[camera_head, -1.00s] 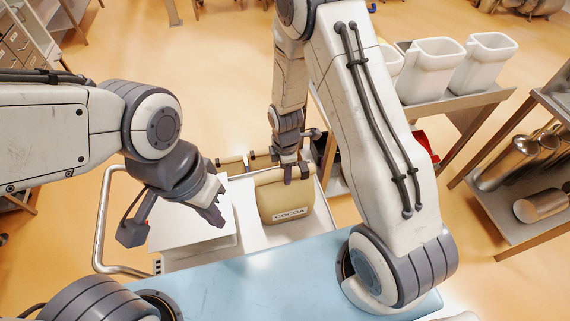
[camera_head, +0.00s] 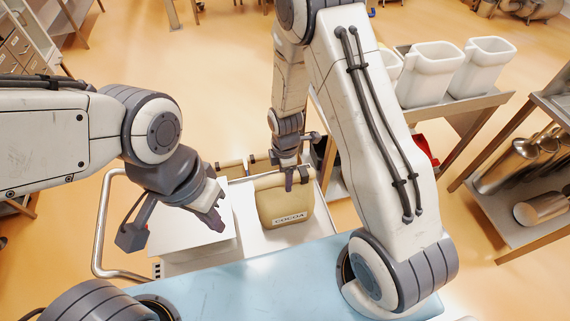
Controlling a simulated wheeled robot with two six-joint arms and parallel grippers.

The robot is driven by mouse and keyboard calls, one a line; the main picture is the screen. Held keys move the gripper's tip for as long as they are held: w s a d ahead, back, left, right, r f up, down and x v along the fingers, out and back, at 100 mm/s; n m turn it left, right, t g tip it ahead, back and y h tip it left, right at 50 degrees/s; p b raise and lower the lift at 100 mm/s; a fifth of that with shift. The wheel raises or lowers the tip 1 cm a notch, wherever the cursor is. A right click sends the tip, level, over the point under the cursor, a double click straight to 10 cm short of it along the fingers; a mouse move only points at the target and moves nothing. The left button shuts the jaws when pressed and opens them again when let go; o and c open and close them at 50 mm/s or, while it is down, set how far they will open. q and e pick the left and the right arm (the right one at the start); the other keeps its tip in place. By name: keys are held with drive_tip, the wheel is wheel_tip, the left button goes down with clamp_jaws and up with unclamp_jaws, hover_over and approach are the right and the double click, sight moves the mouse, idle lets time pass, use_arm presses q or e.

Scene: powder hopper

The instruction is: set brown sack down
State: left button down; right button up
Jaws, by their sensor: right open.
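The brown sack (camera_head: 286,205), labelled COCOA, stands upright in the white tray of the cart (camera_head: 318,228). Its rolled top faces up. My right gripper (camera_head: 289,186) is at the top of the sack, in front of its upper edge; it is open, and the picture is too small to tell if it touches the sack. My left gripper (camera_head: 216,222) hangs over the white box-like block (camera_head: 190,238) left of the sack, with nothing visible in it; its fingers are too small to judge.
More brown rolled tops (camera_head: 232,166) show behind the sack. A blue surface (camera_head: 250,285) lies in front. A metal handle (camera_head: 98,235) curves at the left. White bins (camera_head: 432,70) stand on a rack at right, near a shelf with metal scoops (camera_head: 508,165).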

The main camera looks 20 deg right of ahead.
wheel_tip(320, 180, up, 11)
drive_tip(key=b, duration=0.2)
drive_tip(key=s+a+r+m, duration=0.2)
drive_tip(key=s+r+m, duration=0.1)
drive_tip(key=s, duration=0.4)
drive_tip(key=s+a+r+m, duration=0.3)
drive_tip(key=s+r+m, duration=0.1)
drive_tip(key=s, duration=0.2)
drive_tip(key=s+a+r+m+y, duration=0.1)
drive_tip(key=s+a+r+m, duration=0.2)
drive_tip(key=s, duration=0.4)
drive_tip(key=shift+s+r+m, duration=0.35)
drive_tip(key=shift+m, duration=0.05)
